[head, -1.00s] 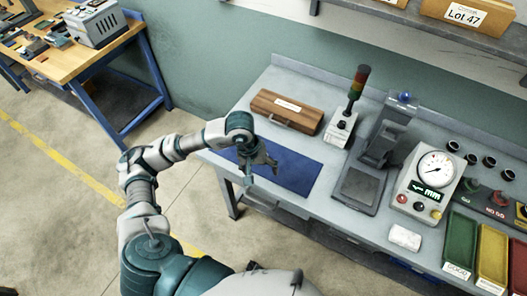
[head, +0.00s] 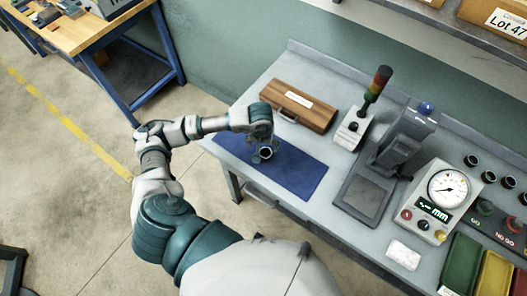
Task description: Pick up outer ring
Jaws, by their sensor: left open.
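A small dark ring (head: 266,154) with a light inside lies at the blue mat (head: 300,175), right under my left gripper (head: 262,151). My left gripper points down over the mat with its fingers open close around or beside the ring. I cannot tell whether they touch it. Several similar dark rings, one of them here (head: 472,160), stand in a row at the right of the bench. I cannot tell from their look which one is the outer ring. My right gripper is not in view.
A wooden case (head: 297,106) lies behind the mat. Green and yellow bins (head: 461,264) are at the lower right. The mat's right part is clear.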

